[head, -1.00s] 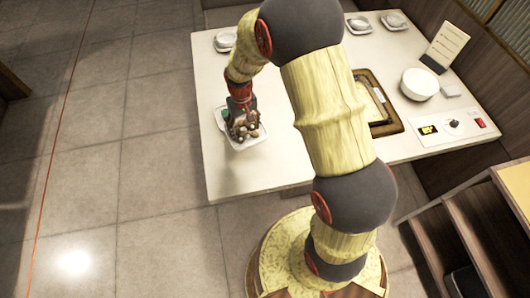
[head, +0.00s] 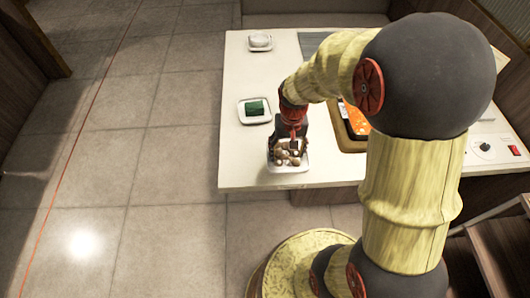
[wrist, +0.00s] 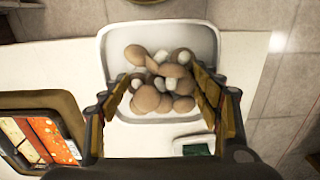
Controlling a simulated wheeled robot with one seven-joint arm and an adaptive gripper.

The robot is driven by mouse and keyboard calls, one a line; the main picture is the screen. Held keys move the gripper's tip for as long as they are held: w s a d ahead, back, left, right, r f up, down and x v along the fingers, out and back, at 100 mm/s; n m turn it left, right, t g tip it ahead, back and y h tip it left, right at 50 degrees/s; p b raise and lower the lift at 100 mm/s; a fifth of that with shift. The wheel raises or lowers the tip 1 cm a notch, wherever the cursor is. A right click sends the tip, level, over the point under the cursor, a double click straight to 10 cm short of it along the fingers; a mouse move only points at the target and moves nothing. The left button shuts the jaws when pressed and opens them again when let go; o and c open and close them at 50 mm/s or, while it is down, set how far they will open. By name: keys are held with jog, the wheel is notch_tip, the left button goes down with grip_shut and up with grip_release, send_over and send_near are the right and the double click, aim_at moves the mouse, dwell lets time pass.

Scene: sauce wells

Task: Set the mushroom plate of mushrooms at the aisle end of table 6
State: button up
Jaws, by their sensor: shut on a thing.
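The mushroom plate (head: 289,168) is a white square dish heaped with brown and pale mushrooms (head: 288,156). It is at the near left part of the white table (head: 240,170), close to the near edge.
A white dish with a dark green block (head: 255,108) sits just behind the mushroom plate. A framed pot with red contents (head: 355,122) is to the right, partly behind my arm. A small white dish (head: 260,41) stands at the far left. Open floor (head: 150,180) lies left of the table.

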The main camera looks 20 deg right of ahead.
jog(key=w+a+f, duration=0.1)
jog(key=w+a+f+b, duration=0.1)
jog(key=w, duration=0.1)
jog(key=w+a+f, duration=0.1)
jog(key=a, duration=0.1)
jog(key=shift+w+b, duration=0.3)
jog(key=shift+b, duration=0.1)
jog(key=w+a+f, duration=0.1)
jog(key=w+f+b, duration=0.1)
jog(key=f, duration=0.1)
jog(key=w+a+f+b, duration=0.1)
jog(key=f, duration=0.1)
jog(key=shift+w+a, duration=0.2)
jog(key=shift+a, duration=0.1)
jog(key=f+b, duration=0.1)
jog(key=f, duration=0.1)
jog(key=f+b, duration=0.1)
jog(key=f, duration=0.1)
jog(key=shift+w+a, duration=0.2)
jog(key=shift+r, duration=0.2)
jog(key=shift+f, duration=0.15)
jog(key=o, duration=1.5)
